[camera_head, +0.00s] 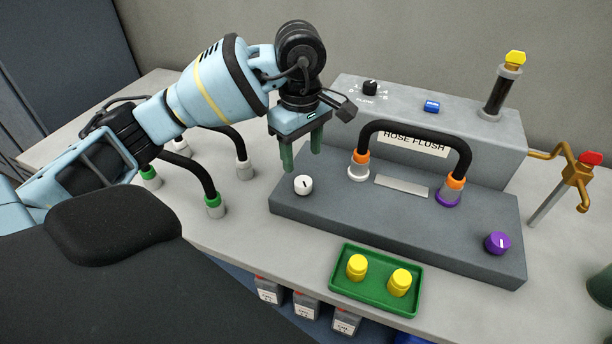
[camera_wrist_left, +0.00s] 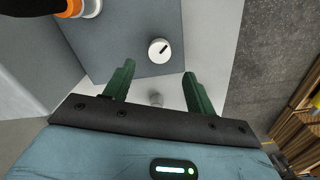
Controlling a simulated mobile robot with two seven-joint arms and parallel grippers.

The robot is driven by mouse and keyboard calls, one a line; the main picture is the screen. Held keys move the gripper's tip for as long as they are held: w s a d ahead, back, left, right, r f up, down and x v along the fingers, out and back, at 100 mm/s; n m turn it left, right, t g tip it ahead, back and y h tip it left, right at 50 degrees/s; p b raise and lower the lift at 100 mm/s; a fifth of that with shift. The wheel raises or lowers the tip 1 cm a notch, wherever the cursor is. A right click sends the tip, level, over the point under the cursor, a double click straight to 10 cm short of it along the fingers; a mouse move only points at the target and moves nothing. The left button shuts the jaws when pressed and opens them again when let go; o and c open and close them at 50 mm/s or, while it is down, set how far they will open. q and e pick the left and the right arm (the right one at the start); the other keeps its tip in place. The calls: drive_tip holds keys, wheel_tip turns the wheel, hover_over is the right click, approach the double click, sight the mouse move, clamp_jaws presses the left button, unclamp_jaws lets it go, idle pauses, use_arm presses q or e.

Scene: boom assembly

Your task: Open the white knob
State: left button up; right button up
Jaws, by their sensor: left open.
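The white knob (camera_head: 303,184) sits on the left end of the grey panel base, with a dark mark on its top. It also shows in the left wrist view (camera_wrist_left: 159,50), beyond the fingertips and between their lines. My left gripper (camera_head: 302,168) has green fingers pointing down, above and close to the knob in the head view. In the left wrist view its fingers (camera_wrist_left: 159,75) are spread apart with nothing between them. The knob is not between the fingers. My right gripper is not in view.
A black hose (camera_head: 416,129) arches over the panel (camera_head: 400,225) beside the knob. A purple knob (camera_head: 498,243) is at the right end. A green tray (camera_head: 374,307) with two yellow caps stands in front.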

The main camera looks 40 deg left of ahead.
sight(303, 181)
use_arm(q)
drive_tip(key=shift+f, duration=0.25)
wheel_tip(303, 181, down, 6)
drive_tip(key=shift+r, duration=0.1)
drive_tip(key=shift+w+f, duration=0.1)
drive_tip(key=shift+f, duration=0.55)
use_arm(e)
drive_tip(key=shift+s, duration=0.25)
use_arm(q)
drive_tip(key=shift+c, duration=0.5)
drive_tip(key=c, duration=0.7)
drive_tip(key=shift+c, duration=1)
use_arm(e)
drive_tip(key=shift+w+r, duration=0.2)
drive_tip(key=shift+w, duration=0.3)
